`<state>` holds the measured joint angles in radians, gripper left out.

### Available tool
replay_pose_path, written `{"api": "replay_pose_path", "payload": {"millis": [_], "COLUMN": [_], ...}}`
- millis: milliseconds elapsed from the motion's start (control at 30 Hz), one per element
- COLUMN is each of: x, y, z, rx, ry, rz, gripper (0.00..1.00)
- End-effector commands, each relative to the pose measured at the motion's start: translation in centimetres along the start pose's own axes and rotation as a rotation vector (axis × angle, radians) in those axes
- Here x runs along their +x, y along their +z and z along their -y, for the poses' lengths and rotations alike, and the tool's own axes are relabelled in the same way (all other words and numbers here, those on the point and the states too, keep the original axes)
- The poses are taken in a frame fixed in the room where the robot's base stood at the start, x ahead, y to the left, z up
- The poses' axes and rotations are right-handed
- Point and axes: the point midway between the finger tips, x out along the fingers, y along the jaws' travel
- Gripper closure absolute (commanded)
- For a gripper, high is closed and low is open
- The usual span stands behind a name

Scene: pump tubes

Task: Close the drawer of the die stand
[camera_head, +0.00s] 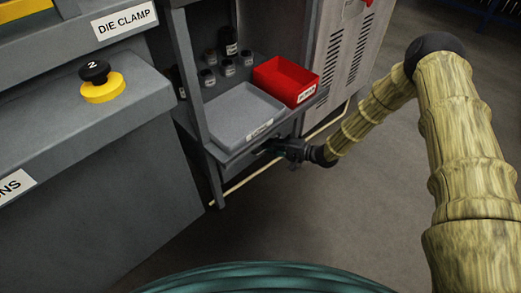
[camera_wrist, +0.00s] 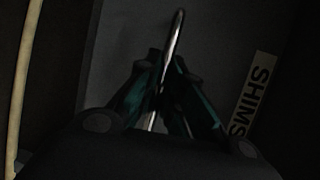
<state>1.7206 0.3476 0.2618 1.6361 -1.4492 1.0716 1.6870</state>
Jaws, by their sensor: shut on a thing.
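The die stand (camera_head: 187,75) is a grey shelf unit in the head view, standing beside the grey machine. Its drawer front lies low under the tray shelf and is mostly hidden by my gripper (camera_head: 268,148) in that view. In the wrist view the dark drawer front (camera_wrist: 215,40) carries a white "SHIMS" label (camera_wrist: 253,95) at the right. A shiny metal bar handle (camera_wrist: 177,35) runs up the middle. My gripper (camera_wrist: 165,100) is shut on this handle, with a dark teal finger on each side. How far the drawer stands out is hard to tell.
A grey tray (camera_head: 240,117) and a red bin (camera_head: 284,80) sit on the shelf above, with several small dark weights behind. A pale hose (camera_head: 245,180) lies near the floor. The grey machine with a yellow-based button (camera_head: 103,90) stands left. Floor at right is clear.

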Motion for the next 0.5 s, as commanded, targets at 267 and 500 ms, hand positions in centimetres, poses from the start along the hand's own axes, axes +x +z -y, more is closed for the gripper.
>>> {"api": "replay_pose_path", "payload": {"millis": [267,500], "x": [-0.27,-0.05], "y": [-0.60,-0.59], "z": [-0.08,0.01], "rx": [0.005,0.003], "ry": [-0.002,-0.002], "rz": [-0.014,-0.012], "gripper": [1.00,0.74]}}
